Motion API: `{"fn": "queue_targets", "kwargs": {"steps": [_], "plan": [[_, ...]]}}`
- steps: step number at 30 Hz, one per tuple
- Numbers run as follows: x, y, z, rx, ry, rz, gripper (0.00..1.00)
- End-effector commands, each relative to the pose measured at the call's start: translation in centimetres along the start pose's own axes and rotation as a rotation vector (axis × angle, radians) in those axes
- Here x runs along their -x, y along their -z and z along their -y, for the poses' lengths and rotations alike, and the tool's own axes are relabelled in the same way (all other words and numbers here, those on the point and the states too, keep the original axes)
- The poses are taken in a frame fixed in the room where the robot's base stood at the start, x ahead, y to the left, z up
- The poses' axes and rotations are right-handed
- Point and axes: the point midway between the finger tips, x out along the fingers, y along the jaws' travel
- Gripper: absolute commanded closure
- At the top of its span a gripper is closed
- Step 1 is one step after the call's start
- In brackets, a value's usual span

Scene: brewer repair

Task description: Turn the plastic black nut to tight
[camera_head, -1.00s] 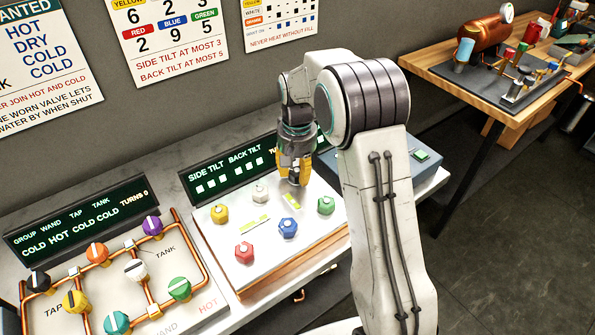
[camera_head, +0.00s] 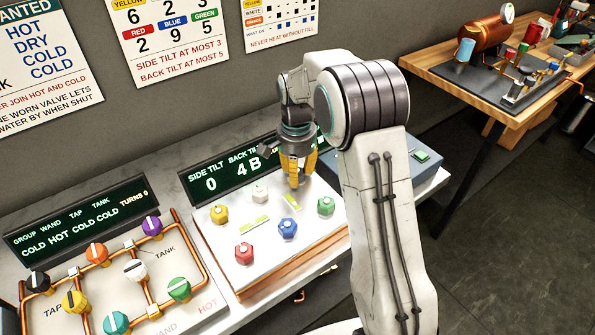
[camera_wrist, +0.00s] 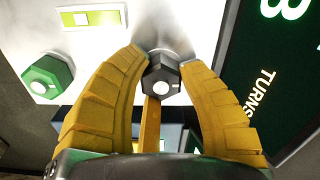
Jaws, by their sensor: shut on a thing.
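The black nut (camera_wrist: 161,76) is a dark hexagonal knob with a pale round centre. It sits on the white panel (camera_wrist: 195,65), between the two yellow fingers of my gripper (camera_wrist: 161,70) in the wrist view. My gripper is shut on it. In the head view my gripper (camera_head: 297,182) points down at the back of the panel, and its fingers hide the nut. The display (camera_head: 228,170) behind the panel reads SIDE TILT 0 and BACK TILT 4; my arm covers its right end. The word TURNS shows on the display in the wrist view (camera_wrist: 270,95).
Yellow (camera_head: 219,213), white (camera_head: 260,193), red (camera_head: 244,252), blue (camera_head: 287,228) and green (camera_head: 326,205) nuts surround two level vials on the panel. A pipe board with coloured valves (camera_head: 180,289) is at left. A grey box (camera_head: 412,160) stands right of the panel.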

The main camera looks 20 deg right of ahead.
Motion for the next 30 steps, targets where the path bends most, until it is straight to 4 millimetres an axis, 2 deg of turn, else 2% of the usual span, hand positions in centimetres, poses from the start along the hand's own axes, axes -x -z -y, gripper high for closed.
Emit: {"fn": "queue_targets", "kwargs": {"steps": [1, 17, 18, 25, 30], "plan": [[-0.4, -0.45, -0.24, -0.003, -0.016, 0.01, 0.96], [-0.39, -0.48, -0.21, -0.02, -0.015, 0.01, 0.96], [-0.39, -0.48, -0.21, -0.02, -0.015, 0.01, 0.6], [-0.21, -0.27, -0.1, -0.022, -0.008, 0.005, 0.4], [-0.12, -0.16, -0.06, -0.024, -0.005, 0.003, 0.38]]}}
